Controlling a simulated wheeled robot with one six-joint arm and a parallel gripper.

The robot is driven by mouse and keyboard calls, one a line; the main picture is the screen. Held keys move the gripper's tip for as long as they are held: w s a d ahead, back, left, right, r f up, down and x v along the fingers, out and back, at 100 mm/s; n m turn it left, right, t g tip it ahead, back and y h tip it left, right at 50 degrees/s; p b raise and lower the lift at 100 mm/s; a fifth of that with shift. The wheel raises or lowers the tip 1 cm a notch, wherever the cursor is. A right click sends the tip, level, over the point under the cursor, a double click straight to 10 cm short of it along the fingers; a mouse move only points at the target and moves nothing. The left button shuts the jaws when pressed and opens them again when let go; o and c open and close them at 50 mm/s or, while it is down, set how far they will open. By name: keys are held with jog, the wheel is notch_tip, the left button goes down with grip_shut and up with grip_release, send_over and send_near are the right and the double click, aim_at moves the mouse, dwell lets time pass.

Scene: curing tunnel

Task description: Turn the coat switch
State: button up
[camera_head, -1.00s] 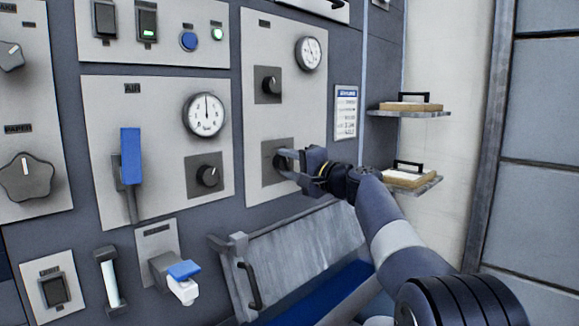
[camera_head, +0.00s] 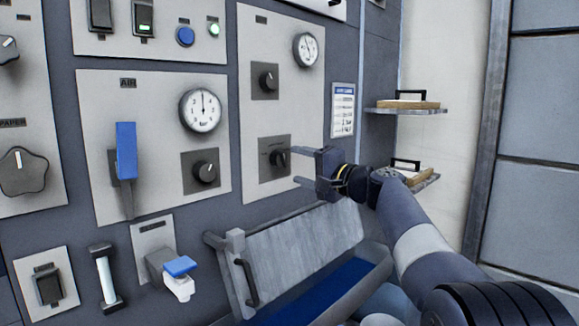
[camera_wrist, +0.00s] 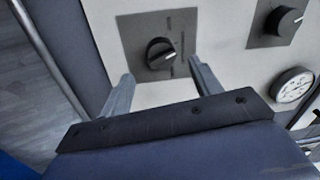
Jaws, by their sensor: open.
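A black rotary knob (camera_head: 279,158) on a dark square plate sits low on the right-hand light grey panel. No label naming it as the coat switch is legible. My gripper (camera_head: 296,167) is open and empty just right of this knob, its fingers pointing at the panel. In the wrist view the knob (camera_wrist: 160,53) shows beyond and between the fingertips of my gripper (camera_wrist: 162,74), apart from both. Its light pointer mark is tilted, toward the lower right in that view.
A similar knob (camera_head: 265,77) and a dial gauge (camera_head: 306,49) sit above on the same panel. An open metal hatch (camera_head: 300,250) with a handle lies below my arm. Two shelves (camera_head: 420,110) with wooden-looking blocks jut out at right.

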aim_at(286, 161)
jog(key=v, duration=0.5)
jog(key=shift+s+d, duration=0.2)
jog(key=p+x, duration=0.1)
jog(key=x, duration=1)
jog(key=shift+a+r, duration=0.1)
jog(key=shift+r+p, duration=0.1)
jog(key=shift+p, duration=0.35)
jog(key=shift+m, duration=0.3)
jog(key=shift+f+b, duration=0.2)
jog(key=shift+b, duration=0.1)
